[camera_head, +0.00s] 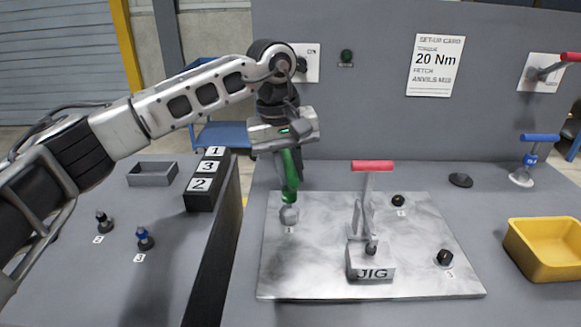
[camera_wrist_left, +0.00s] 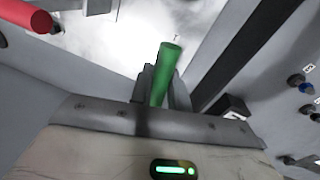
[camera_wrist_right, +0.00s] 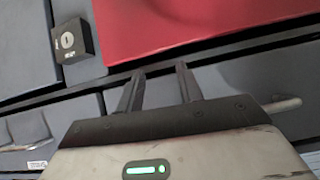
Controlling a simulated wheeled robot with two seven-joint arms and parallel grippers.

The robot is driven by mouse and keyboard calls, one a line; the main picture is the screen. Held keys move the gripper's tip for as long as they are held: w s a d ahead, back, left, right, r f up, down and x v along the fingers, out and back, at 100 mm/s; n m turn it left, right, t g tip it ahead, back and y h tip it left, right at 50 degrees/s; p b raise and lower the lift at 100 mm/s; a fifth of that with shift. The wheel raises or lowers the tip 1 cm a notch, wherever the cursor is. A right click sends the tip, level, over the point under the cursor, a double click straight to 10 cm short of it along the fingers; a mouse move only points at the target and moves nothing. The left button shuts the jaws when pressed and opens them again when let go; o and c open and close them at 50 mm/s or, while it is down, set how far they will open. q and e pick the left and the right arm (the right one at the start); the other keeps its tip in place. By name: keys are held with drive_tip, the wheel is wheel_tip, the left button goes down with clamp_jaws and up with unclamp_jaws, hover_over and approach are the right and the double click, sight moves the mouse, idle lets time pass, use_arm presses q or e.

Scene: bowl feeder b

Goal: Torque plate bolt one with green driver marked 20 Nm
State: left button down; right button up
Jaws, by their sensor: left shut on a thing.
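The green driver (camera_head: 289,172) stands nearly upright in my left gripper (camera_head: 287,150), which is shut on its upper part. It also shows in the left wrist view (camera_wrist_left: 166,72). Its lower end meets a grey round piece (camera_head: 289,214) at the left of the pale metal plate (camera_head: 320,275), behind a small label. I cannot tell whether this is the driver's socket or the bolt head. Two dark bolts (camera_head: 398,200) (camera_head: 444,258) sit at the plate's right. The 20 Nm marking on the driver is not readable. My right gripper (camera_wrist_right: 160,75) is open and empty, outside the head view.
A JIG block (camera_head: 372,262) with a red-handled clamp (camera_head: 372,166) stands mid-plate. A set-up card (camera_head: 434,65) reads 20 Nm. A yellow bin (camera_head: 545,248) is right. Left are a numbered black rack (camera_head: 197,201), a grey tray (camera_head: 152,174) and two small knobbed pieces (camera_head: 103,222) (camera_head: 145,238).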

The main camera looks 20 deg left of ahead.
use_arm(q)
drive_tip(key=shift+a+m, duration=0.1)
drive_tip(key=shift+m, duration=1.1)
drive_tip(key=shift+r+m+g+p, duration=0.1)
drive_tip(key=shift+m+g+p, duration=0.25)
drive_tip(key=shift+m, duration=0.55)
drive_tip(key=shift+n, duration=0.5)
drive_tip(key=shift+n+b, duration=0.3)
drive_tip(key=shift+n, duration=0.7)
drive_tip(key=shift+r, duration=0.1)
